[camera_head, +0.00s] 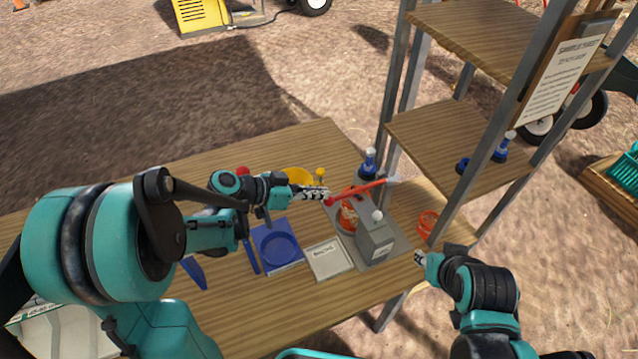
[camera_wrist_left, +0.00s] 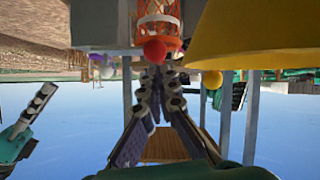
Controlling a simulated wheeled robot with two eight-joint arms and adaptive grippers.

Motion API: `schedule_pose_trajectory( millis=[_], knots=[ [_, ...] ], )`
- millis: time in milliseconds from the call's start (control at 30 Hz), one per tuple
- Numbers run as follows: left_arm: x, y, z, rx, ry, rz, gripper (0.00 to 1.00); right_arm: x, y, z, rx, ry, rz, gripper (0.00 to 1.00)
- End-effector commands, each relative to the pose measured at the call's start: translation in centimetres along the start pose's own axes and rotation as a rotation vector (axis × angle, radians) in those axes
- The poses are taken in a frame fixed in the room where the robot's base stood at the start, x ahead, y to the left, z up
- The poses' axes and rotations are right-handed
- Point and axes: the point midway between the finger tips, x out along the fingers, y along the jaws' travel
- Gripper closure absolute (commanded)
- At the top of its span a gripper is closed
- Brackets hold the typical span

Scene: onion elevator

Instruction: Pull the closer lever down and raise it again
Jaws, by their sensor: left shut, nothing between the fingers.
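A red lever bar (camera_head: 365,189) with a red ball at its left end stands over the table beside an orange mesh container (camera_head: 348,215). The red ball (camera_wrist_left: 155,50) also shows in the left wrist view, just beyond the fingertips. A grey labelled box (camera_head: 375,245) with a pale knob (camera_head: 377,215) stands in front. My left gripper (camera_head: 324,193) is shut and empty, its tips close to the red ball; I cannot tell whether they touch. My right gripper (camera_head: 419,258) is low at the right of the grey box; its jaws are too small to read.
A blue plate (camera_head: 279,249) and a white labelled card (camera_head: 328,260) lie on the wooden table (camera_head: 275,318). A yellow object (camera_wrist_left: 250,35) is right of the left fingers.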

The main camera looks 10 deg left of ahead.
Motion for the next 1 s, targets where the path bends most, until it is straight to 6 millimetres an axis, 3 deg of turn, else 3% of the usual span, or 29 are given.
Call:
schedule_pose_trajectory(
  millis=[500,900,1000],
  knots=[
    [-3.9,1.6,-7.2,0.000,0.000,0.000,1.00,0.0,0.0,0.0,0.000,0.000,0.000,0.67],
    [-4.3,1.8,-8.0,0.000,0.000,0.000,1.00,0.0,0.0,0.0,0.000,0.000,0.000,0.67],
    [-4.2,1.6,-7.9,-0.004,0.004,-0.003,0.74,0.1,0.0,0.1,0.000,0.000,0.000,0.67]
  ],
)
